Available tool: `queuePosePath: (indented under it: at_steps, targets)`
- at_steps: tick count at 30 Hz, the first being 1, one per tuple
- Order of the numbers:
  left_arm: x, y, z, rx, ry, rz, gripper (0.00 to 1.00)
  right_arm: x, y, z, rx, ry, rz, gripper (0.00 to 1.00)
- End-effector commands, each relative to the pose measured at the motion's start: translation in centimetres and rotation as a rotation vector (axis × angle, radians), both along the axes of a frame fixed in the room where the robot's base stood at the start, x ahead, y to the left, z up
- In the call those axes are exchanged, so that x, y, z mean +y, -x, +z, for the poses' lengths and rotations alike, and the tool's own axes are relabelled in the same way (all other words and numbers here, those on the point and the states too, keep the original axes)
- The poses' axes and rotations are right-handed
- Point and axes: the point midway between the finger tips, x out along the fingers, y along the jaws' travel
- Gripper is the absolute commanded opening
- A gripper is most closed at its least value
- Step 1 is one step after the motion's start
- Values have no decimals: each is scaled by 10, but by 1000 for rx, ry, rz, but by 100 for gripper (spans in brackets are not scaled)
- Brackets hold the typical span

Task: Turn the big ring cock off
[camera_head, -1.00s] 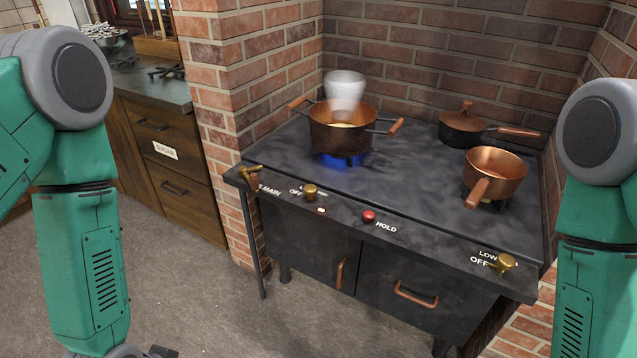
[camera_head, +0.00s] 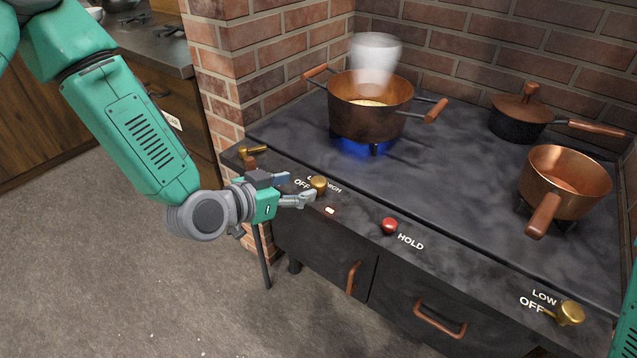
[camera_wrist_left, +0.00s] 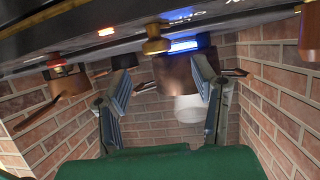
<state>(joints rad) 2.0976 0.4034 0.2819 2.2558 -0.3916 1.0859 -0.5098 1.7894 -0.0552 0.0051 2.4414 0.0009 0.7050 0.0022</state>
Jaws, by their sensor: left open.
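The big ring cock (camera_head: 318,185) is a brass knob on the stove's front panel, beside the OFF, LOW and HIGH lettering. Blue flame (camera_head: 362,147) burns under the large copper pot (camera_head: 370,106). My left gripper (camera_head: 297,189) is open and empty, just left of the knob with its fingers toward it. In the left wrist view, which is upside down, the knob (camera_wrist_left: 155,40) shows ahead between the spread fingers (camera_wrist_left: 164,98); contact cannot be made out. My right gripper is out of view; only green arm shows at the right edge.
A brass lever (camera_head: 255,150) sits at the panel's left end. A red HOLD button (camera_head: 389,226) and a small lit lamp (camera_head: 330,210) are right of the knob. Another brass cock (camera_head: 570,313) is far right. A copper saucepan (camera_head: 563,178) and lidded pan (camera_head: 519,118) stand on the stove.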

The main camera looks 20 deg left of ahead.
Motion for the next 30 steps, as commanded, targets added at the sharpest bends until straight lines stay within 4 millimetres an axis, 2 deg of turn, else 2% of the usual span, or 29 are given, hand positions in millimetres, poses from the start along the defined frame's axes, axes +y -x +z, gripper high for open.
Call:
queuePosePath:
  at_steps: [3,10,15,23,24,28,30]
  targets:
    - [-11,-21,-12,-2,0,-1,53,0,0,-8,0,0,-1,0]
    - [-23,-51,-26,1,2,0,53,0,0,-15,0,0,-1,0]
    - [-27,-60,-28,0,3,0,53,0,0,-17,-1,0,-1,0]
    - [-28,-61,-29,2,2,0,53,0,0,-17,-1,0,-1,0]
    - [-28,-61,-29,2,2,0,49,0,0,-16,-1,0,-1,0]
    - [-29,-61,-28,2,2,0,4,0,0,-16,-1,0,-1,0]
    - [-28,-61,-28,1,2,0,0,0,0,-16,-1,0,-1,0]
